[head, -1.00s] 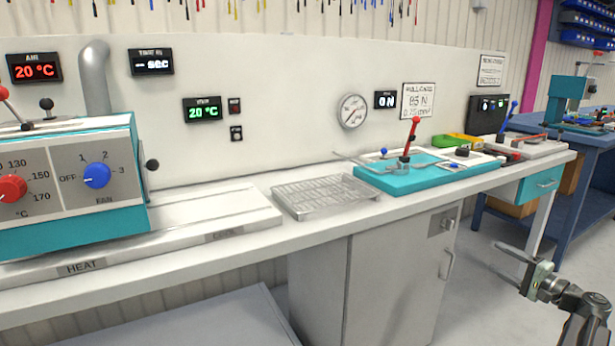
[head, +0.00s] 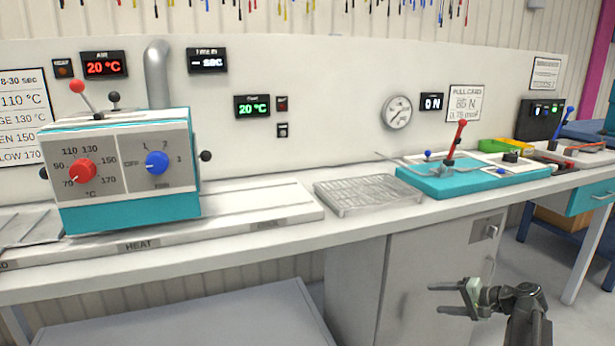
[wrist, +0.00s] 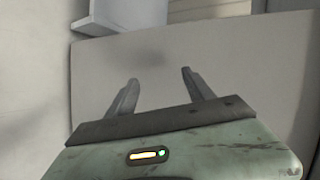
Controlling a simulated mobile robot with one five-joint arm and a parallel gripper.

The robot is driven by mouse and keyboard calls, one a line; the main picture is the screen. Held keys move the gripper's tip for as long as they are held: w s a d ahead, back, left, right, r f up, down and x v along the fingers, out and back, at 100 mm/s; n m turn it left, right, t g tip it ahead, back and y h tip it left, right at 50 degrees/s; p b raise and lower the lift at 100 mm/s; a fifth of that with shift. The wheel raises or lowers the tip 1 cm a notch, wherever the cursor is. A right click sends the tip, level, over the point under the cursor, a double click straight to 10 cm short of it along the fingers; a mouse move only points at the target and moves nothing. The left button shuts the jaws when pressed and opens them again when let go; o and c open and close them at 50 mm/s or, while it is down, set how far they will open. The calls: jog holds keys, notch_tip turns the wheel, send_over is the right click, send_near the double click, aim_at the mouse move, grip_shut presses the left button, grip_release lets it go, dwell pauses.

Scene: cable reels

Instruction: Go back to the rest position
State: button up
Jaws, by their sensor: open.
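My gripper (head: 449,299) is at the lower right of the head view, in front of the grey cabinet (head: 436,262) under the bench. Its two fingers are apart with nothing between them. In the wrist view my gripper (wrist: 160,92) also shows open and empty, with a plain pale grey surface (wrist: 240,65) beyond the fingers. It touches nothing that I can see. No rest mark or stand for the arm shows.
The bench (head: 290,254) runs across the view. It bears a teal heater box (head: 125,208), a wire rack (head: 368,194) and a teal pull tester (head: 470,180). A low grey surface (head: 190,325) lies under the bench at left. Floor shows at the right.

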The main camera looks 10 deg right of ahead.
jog(key=s+a+f+n+g+h, duration=0.3)
jog(key=s+a+f, duration=0.1)
jog(key=a, duration=0.6)
jog(key=s+a+f+n+g+h, duration=0.2)
jog(key=s+a+f+n+g, duration=0.15)
jog(key=a, duration=0.75)
jog(key=s+a+f+n+g+h, duration=0.3)
jog(key=a+f, duration=0.1)
jog(key=a, duration=0.6)
notch_tip(320, 180, up, 38)
jog(key=p, duration=3.8)
jog(key=shift+w+d+f+y, duration=0.15)
jog(key=shift+w+d+y, duration=0.05)
jog(key=shift+d+y, duration=0.1)
